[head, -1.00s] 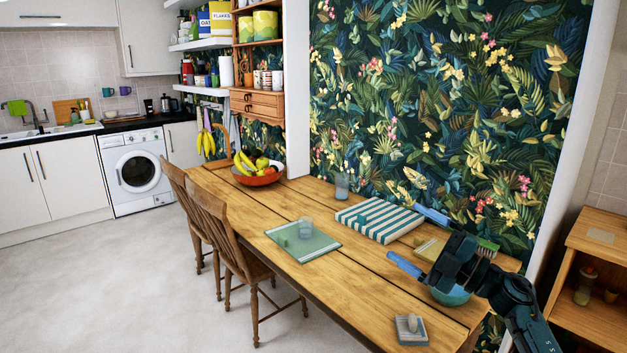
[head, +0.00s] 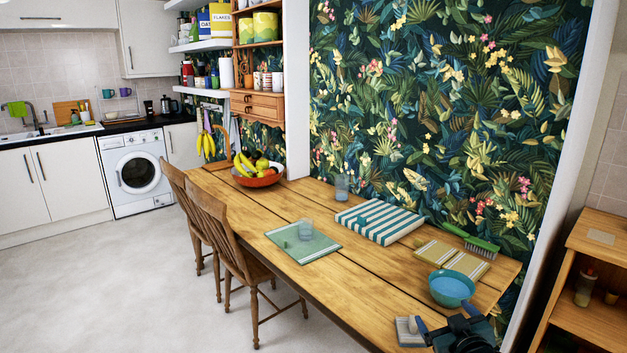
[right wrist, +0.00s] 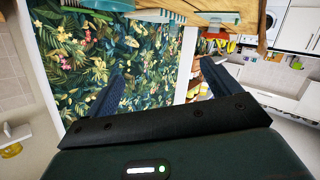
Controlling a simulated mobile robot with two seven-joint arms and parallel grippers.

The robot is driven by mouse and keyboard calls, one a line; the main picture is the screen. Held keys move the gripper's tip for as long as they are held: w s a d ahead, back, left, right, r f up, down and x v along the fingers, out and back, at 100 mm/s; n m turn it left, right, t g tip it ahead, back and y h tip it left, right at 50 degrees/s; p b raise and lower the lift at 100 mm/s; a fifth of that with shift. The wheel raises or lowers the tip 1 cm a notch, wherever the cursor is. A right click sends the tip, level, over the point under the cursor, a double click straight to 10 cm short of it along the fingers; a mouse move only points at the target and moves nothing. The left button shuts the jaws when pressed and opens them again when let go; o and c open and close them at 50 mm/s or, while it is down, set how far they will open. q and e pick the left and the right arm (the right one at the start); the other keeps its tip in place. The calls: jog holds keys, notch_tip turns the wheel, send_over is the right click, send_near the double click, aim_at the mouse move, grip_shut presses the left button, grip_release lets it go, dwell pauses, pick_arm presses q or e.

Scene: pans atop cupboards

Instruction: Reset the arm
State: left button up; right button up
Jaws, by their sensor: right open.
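My right gripper (head: 446,327) is at the bottom right of the head view, low at the near right end of the wooden table (head: 330,275). Its blue fingertips stand apart and nothing shows between them. In the right wrist view the two fingers (right wrist: 160,85) are spread wide, with patterned wallpaper and the room beyond them. A small grey block with a pale knob (head: 409,328) lies close to the gripper's left finger in the head view; I cannot tell whether they touch. My left gripper is not in view.
A wooden shelf unit (head: 590,270) stands at right. Two chairs (head: 225,240) stand at left.

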jog(key=s+a+f+g+y, duration=0.1)
jog(key=s+a+f, duration=0.3)
jog(key=s, duration=0.6)
jog(key=s+a+f+g+y, duration=0.1)
jog(key=s+a+f, duration=0.3)
jog(key=s, duration=0.6)
jog(key=s+a+f+g+y, duration=0.1)
jog(key=s+a+f, duration=0.4)
jog(key=s, duration=0.6)
jog(key=shift+a+m+g, duration=0.3)
jog(key=shift+a+g, duration=0.25)
jog(key=shift+g, duration=0.25)
jog(key=shift+f, duration=0.1)
